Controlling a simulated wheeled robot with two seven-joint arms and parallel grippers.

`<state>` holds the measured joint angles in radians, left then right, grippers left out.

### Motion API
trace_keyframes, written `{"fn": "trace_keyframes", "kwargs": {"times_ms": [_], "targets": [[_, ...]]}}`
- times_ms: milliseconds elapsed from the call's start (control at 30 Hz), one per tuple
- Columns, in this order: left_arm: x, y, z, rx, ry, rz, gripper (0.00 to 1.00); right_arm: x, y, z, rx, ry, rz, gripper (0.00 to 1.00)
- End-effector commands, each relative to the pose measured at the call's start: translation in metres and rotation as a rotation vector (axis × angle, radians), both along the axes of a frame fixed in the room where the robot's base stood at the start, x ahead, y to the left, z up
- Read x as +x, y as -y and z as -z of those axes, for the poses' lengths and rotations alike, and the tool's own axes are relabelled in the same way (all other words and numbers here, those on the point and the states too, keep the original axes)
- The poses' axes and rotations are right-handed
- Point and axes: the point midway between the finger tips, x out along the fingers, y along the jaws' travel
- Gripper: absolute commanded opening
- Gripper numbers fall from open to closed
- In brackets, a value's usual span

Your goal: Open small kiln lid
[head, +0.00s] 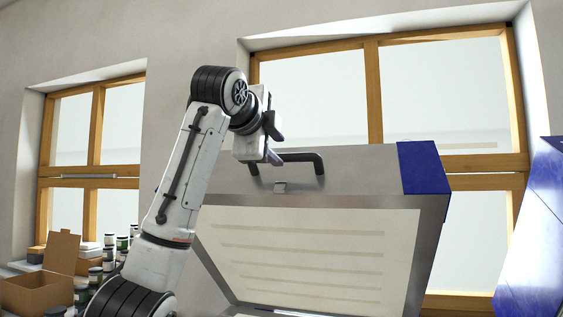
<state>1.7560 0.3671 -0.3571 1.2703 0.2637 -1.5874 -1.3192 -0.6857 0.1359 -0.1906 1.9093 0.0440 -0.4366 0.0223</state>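The small kiln's lid (306,262) stands raised and tilted, its pale ribbed inner face turned toward me. It has a grey metal rim and a blue corner panel (421,168). A dark bar handle (319,161) sits on its front edge, at the top now, with a small latch below it. My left gripper (275,142) is at the left end of the handle, its dark fingers apart, one beside the bar. I cannot tell whether it touches the handle. The kiln body is mostly below the picture. My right gripper is out of view.
An open cardboard box (42,290) and several jars (109,250) stand on a surface at lower left. Another blue panel (545,215) rises at the right edge. Wooden-framed windows (376,95) and a pale wall are behind the lid.

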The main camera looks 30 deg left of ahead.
Motion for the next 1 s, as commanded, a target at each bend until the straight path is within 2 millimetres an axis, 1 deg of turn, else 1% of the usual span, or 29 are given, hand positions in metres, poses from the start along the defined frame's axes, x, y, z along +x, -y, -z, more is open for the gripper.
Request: {"fn": "trace_keyframes", "kwargs": {"times_ms": [33, 100, 200, 300, 1000], "targets": [[-0.01, 0.002, -0.001, 0.001, 0.005, 0.0, 0.35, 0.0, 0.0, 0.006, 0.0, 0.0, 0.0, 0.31], [-0.021, 0.004, -0.004, 0.0, 0.006, 0.0, 0.35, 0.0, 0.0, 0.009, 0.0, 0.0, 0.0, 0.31], [-0.033, 0.006, -0.008, 0.0, 0.006, -0.001, 0.35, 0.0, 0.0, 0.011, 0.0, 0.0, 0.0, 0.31], [-0.039, 0.007, -0.009, 0.0, 0.005, -0.001, 0.35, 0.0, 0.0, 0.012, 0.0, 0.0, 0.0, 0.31], [-0.041, 0.008, -0.011, 0.0, 0.005, 0.0, 0.35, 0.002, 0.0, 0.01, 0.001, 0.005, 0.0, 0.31]]}}
